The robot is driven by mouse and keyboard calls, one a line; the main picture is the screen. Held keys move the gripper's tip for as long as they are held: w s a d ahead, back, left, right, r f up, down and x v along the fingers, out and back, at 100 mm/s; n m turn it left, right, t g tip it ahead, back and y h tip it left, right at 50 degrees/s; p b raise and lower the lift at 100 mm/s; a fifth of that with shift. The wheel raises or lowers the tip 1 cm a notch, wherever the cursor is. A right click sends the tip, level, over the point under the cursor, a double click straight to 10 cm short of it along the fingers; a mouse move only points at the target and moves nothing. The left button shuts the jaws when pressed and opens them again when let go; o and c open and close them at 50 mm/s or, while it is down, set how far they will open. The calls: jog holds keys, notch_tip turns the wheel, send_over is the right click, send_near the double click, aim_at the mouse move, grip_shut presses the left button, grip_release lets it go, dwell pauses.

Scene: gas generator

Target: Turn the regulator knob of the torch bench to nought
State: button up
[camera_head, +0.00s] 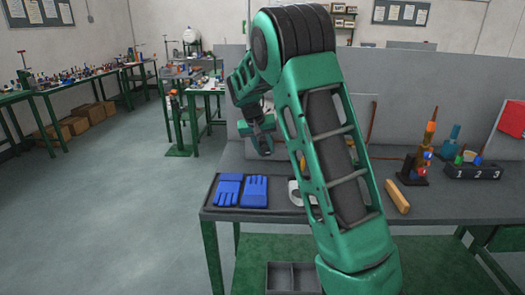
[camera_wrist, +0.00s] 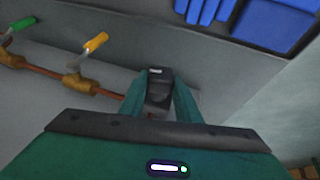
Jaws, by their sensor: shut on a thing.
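My gripper (camera_wrist: 158,92) is shut on a dark knob (camera_wrist: 158,78) in the wrist view. The knob sits between the two green fingers and bears a small pale mark on its top; I cannot read its setting. In the head view my gripper (camera_head: 262,148) is over the back left part of the torch bench (camera_head: 300,222). There the knob cannot be made out. In the wrist view a copper pipe (camera_wrist: 40,70) comes from the left towards the knob, with a yellow-handled valve (camera_wrist: 95,42) and a green-handled valve (camera_wrist: 20,25) on it.
Blue gloves (camera_head: 241,191) lie on a dark tray at the bench's left front. A torch in a stand (camera_head: 425,150), a numbered dark block (camera_head: 473,170) and a wooden block (camera_head: 397,197) are on the right. The floor (camera_head: 120,200) at left is clear.

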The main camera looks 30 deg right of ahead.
jog(key=g+h, duration=0.1)
jog(key=h, duration=0.1)
jog(key=w+a+n+g+h, duration=0.1)
jog(key=shift+a+f+h, duration=0.15)
jog(key=shift+f+h, duration=0.05)
jog(key=shift+h, duration=0.2)
jog(key=h, duration=0.1)
jog(key=n+g+h, duration=0.1)
jog(key=h, duration=0.1)
jog(key=shift+a+f+g, duration=0.15)
jog(key=shift+f+g, duration=0.05)
jog(key=shift+g, duration=0.1)
jog(key=h, duration=0.1)
jog(key=n+g+h, duration=0.1)
jog(key=h, duration=0.1)
jog(key=shift+w+a+f, duration=0.1)
jog(key=shift+f, duration=0.2)
jog(key=shift+f+n+g+h, duration=0.2)
jog(key=shift+n+g+h, duration=0.15)
jog(key=shift+h, duration=0.45)
jog(key=o, duration=1)
jog(key=shift+f, duration=0.1)
jog(key=shift+o, duration=0.2)
